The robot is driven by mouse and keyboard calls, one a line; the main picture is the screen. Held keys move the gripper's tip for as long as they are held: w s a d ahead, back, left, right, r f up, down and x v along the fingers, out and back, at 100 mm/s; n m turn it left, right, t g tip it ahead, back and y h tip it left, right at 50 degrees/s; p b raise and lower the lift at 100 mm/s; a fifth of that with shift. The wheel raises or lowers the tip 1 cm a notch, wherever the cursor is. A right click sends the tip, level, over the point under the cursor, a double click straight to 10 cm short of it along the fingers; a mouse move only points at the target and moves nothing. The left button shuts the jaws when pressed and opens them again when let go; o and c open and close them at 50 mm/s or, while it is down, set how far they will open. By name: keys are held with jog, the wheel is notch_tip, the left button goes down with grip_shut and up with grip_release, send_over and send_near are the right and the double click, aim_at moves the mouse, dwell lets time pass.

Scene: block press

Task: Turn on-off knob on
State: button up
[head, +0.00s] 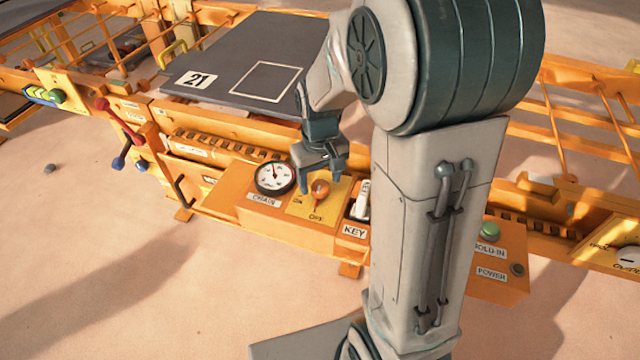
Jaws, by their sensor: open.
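The on-off knob (320,190) is a small orange knob on a yellow plate (303,209) on the orange control box. The plate has the word OFF below the knob and what looks like ON to its left. The knob's pointer seems to aim down toward OFF. My gripper (320,180) is open, pointing down over the knob, with one finger to its left and the other to its upper right. I cannot tell whether a finger touches the knob.
A round gauge (275,177) labelled CHAIN stands left of the knob. A KEY slot (361,200) is to its right. A green button (490,231) and POWER label lie beyond my arm. Red and blue levers (120,125) are at the left. A dark plate (225,60) marked 21 lies behind.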

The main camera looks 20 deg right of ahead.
jog(key=shift+f, duration=0.6)
jog(key=c, duration=1)
